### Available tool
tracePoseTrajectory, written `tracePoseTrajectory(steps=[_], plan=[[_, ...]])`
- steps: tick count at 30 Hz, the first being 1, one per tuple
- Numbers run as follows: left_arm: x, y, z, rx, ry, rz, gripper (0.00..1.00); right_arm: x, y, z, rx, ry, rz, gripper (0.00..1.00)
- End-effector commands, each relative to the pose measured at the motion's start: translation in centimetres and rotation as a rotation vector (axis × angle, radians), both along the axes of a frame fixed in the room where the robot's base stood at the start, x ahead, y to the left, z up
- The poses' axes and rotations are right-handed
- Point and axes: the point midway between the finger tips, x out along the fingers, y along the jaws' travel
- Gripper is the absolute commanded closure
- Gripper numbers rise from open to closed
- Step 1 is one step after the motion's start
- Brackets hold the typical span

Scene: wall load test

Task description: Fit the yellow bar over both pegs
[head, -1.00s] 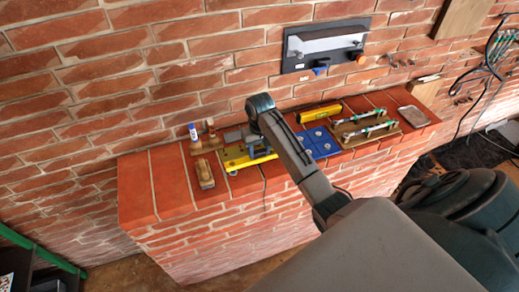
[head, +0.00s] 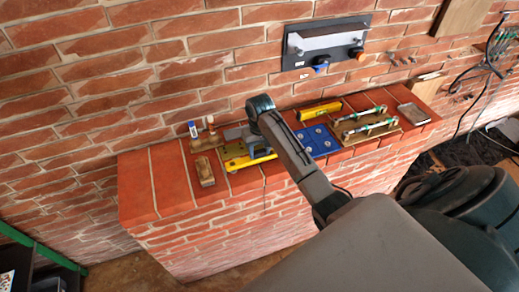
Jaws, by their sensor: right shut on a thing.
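The yellow bar (head: 240,161) is on the red brick ledge, partly hidden by my right gripper and forearm. My right gripper (head: 236,142) is at the bar and shut on it, though the fingertips are small and hard to make out. A dark panel (head: 297,63) on the wall carries a pale grey strip, with a blue peg-like piece (head: 320,68) and an orange and black one (head: 356,53) at its lower edge. I cannot tell for sure that these are the pegs. The bar is well below the panel. My left gripper is out of view.
On the brick ledge (head: 140,190) are a wooden block (head: 205,172), a blue-white tube (head: 193,130), a blue tile plate (head: 318,141), a yellow level (head: 319,110), a board with rods (head: 348,133) and a grey block (head: 413,113). The ledge's left end is clear.

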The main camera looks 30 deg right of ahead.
Motion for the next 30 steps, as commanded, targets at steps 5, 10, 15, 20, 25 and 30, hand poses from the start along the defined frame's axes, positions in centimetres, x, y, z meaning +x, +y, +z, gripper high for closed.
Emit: tracePoseTrajectory(steps=[5,10,15,20,25,30], plan=[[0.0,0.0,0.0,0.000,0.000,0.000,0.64,0.0,0.0,0.0,0.000,-0.001,0.000,0.85],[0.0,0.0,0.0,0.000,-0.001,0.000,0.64,0.0,0.0,-0.3,0.000,0.000,0.000,0.85],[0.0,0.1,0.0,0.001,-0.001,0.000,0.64,0.0,0.0,-0.8,0.000,0.001,0.000,0.85],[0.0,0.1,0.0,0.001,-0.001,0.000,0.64,0.0,0.0,-1.0,0.000,0.000,0.000,0.85],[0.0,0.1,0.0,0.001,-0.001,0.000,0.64,0.0,0.0,-1.0,0.000,0.000,0.000,0.85],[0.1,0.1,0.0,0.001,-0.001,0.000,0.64,0.0,0.0,-1.0,0.000,-0.001,0.000,0.49]])
